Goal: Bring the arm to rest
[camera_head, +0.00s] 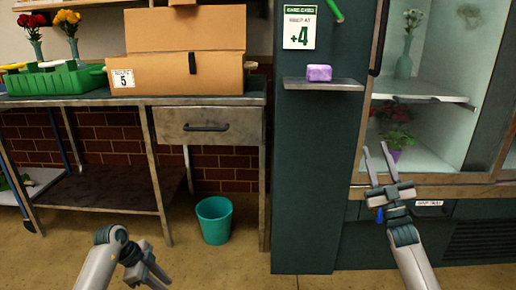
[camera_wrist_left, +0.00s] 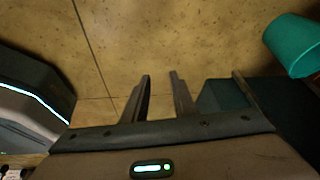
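My right gripper (camera_head: 376,149) is raised in front of the glass-fronted cabinet, fingers pointing up and apart, with nothing between them. My left arm comes in at the bottom left of the head view, and its gripper (camera_head: 146,268) hangs low over the floor, in front of the workbench. In the left wrist view the two left fingers (camera_wrist_left: 160,76) stand apart with only bare floor between them. Neither gripper holds anything.
A purple block (camera_head: 319,73) lies on a small shelf (camera_head: 322,85). The cabinet (camera_head: 438,125) holds vases with flowers.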

